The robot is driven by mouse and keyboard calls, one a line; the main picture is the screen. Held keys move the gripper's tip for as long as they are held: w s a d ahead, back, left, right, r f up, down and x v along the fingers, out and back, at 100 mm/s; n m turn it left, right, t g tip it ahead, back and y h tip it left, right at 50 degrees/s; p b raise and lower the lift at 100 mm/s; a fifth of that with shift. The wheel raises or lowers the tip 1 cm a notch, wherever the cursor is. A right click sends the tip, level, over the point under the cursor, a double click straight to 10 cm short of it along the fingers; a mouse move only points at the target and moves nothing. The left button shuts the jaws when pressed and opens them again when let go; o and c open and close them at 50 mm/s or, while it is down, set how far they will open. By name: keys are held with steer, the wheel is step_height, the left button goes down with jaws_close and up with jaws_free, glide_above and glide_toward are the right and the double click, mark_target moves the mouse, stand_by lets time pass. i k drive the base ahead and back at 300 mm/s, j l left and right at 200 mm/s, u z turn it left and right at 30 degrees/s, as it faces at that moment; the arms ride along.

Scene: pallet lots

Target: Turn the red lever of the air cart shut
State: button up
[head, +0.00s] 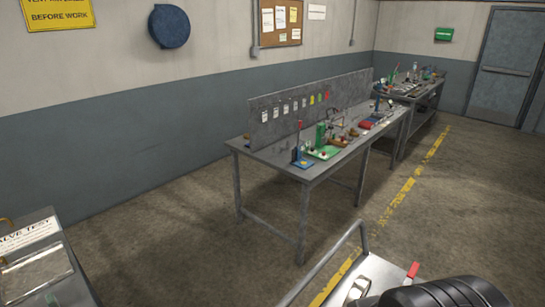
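A red lever (412,270) shows near the bottom right, standing up at a slant above a pale metal cart top (382,272). This looks like the air cart; only its upper part is in the picture. A bent grey tube handle (335,252) rises at its left side. A dark rounded body at the bottom right corner hides part of the cart and what lies below the lever. My gripper is not in view.
A long grey workbench (262,152) with valves and tools stands in the middle, before a blue-grey wall. A second bench (430,93) stands behind it. A valve test stand (28,236) cuts into the lower left. Floor is open between them, with a yellow line (402,192) on the right.

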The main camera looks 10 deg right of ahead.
mark_target(411, 274)
steer(key=k+j+u, duration=0.1)
steer(key=k, duration=0.45)
steer(key=k+j+u, duration=0.1)
steer(key=k, duration=0.45)
steer(key=l, duration=0.85)
steer(key=k+l+u, duration=0.15)
steer(key=l, duration=0.65)
